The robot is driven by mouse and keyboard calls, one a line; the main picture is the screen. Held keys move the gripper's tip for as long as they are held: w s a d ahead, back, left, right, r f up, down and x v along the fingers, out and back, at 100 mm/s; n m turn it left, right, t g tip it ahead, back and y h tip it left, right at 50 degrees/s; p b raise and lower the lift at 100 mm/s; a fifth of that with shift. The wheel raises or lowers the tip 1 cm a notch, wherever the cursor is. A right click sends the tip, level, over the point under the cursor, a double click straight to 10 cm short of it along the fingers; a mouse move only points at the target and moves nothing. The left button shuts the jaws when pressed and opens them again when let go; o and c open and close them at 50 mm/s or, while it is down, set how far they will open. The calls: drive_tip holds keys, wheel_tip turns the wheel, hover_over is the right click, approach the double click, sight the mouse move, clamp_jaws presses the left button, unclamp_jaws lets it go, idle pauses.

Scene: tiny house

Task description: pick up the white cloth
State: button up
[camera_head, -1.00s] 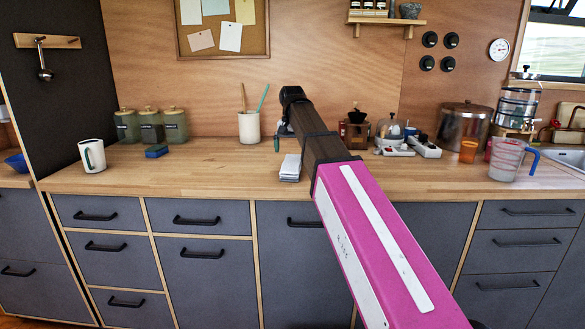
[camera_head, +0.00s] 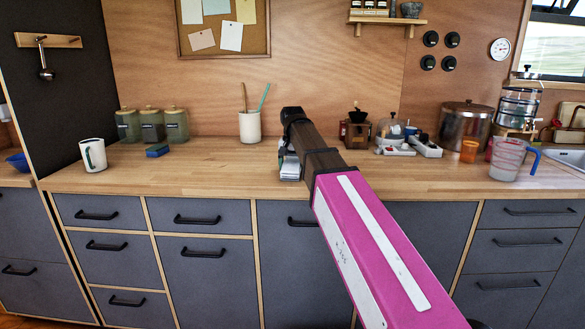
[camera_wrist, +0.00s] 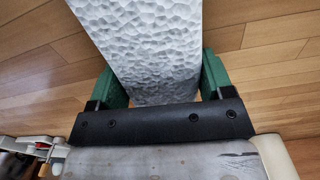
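The white cloth (camera_head: 289,173) is a small folded stack on the wooden counter, partly hidden behind my arm in the head view. In the wrist view the cloth (camera_wrist: 150,45) is a white, dimpled strip running between the two green fingers. My gripper (camera_wrist: 158,65) is open, with one finger along each side of the cloth. The fingers lie very close to its edges; I cannot tell whether they touch it. In the head view my gripper is mostly hidden by the arm.
A white mug (camera_head: 92,155), blue sponge (camera_head: 157,151) and green jars (camera_head: 150,126) stand left. A utensil pot (camera_head: 249,127) is behind the cloth. A grinder (camera_head: 356,128), steel pot (camera_head: 464,122) and measuring jug (camera_head: 507,160) stand right.

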sight(292, 163)
drive_tip(key=c, duration=0.4)
drive_tip(key=shift+o, duration=0.2)
drive_tip(key=shift+r, duration=0.5)
drive_tip(key=r, duration=0.1)
drive_tip(key=s+r, duration=0.1)
drive_tip(key=r, duration=0.1)
drive_tip(key=shift+a+r, duration=0.1)
drive_tip(key=shift+r, duration=0.2)
drive_tip(key=s+a+r, duration=0.3)
drive_tip(key=s+r, duration=0.3)
drive_tip(key=s, duration=0.4)
drive_tip(key=shift+r, duration=0.2)
drive_tip(key=shift+s, duration=0.1)
